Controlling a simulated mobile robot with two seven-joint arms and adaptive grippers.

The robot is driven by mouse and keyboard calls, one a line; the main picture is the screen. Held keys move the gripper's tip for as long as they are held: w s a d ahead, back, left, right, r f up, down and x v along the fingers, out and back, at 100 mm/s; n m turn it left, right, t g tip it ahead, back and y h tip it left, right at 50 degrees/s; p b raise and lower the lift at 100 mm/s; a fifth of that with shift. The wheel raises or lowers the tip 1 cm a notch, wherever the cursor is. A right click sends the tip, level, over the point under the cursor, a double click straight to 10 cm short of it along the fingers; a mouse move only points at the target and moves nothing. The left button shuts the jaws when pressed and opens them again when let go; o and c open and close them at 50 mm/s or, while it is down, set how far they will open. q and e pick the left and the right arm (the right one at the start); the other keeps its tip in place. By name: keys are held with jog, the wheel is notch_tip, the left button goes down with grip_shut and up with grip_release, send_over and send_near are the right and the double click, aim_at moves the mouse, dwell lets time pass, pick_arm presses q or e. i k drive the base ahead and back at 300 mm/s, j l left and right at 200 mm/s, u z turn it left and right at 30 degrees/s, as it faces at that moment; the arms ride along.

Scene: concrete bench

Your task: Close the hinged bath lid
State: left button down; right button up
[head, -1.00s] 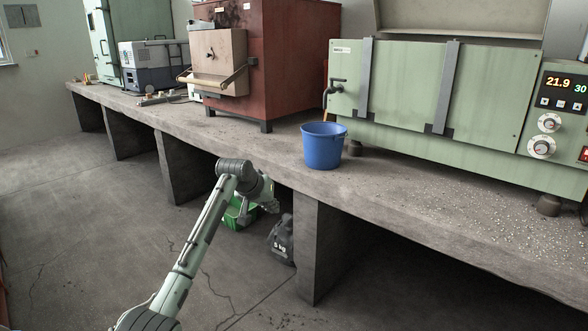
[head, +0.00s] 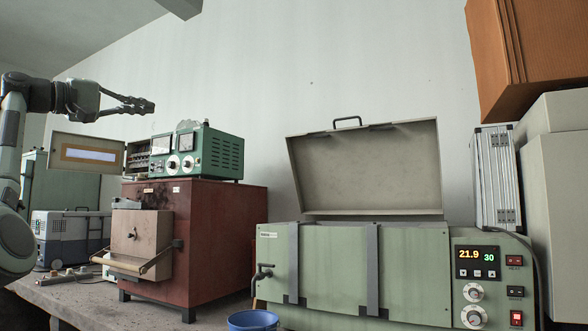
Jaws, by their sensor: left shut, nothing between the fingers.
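The bath (head: 340,262) is a long pale green box on the bench, with two grey straps, a small tap at its left and a control panel (head: 478,262) at its right showing 21.9 and 30. Its hinged lid (head: 365,170) stands raised at the back, tilted up, with its pale inner face towards me and a dark handle (head: 347,121) at its top edge. My left gripper (head: 150,107) is shut and empty, raised at the upper left, well to the left of the lid and apart from it. My right gripper is not in view.
A red-brown furnace (head: 225,240) stands left of the bath, with a green instrument (head: 212,152) on top. A blue bucket (head: 252,320) stands in front. A silver case (head: 497,178) and an orange box (head: 525,50) are at the right.

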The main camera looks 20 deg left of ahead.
aim_at(391, 167)
jog(key=i+j+z, duration=0.35)
jog(key=j, duration=0.4)
jog(key=i+j+z, duration=0.3)
jog(key=j, duration=0.45)
jog(key=j+z, duration=0.35)
jog(key=j, duration=0.45)
jog(key=j+z, duration=0.35)
jog(key=j, duration=0.5)
jog(key=j+z, duration=0.35)
jog(key=j, duration=0.55)
jog(key=k+j+z, duration=0.3)
jog(key=j, duration=0.5)
jog(key=i+j, duration=0.05)
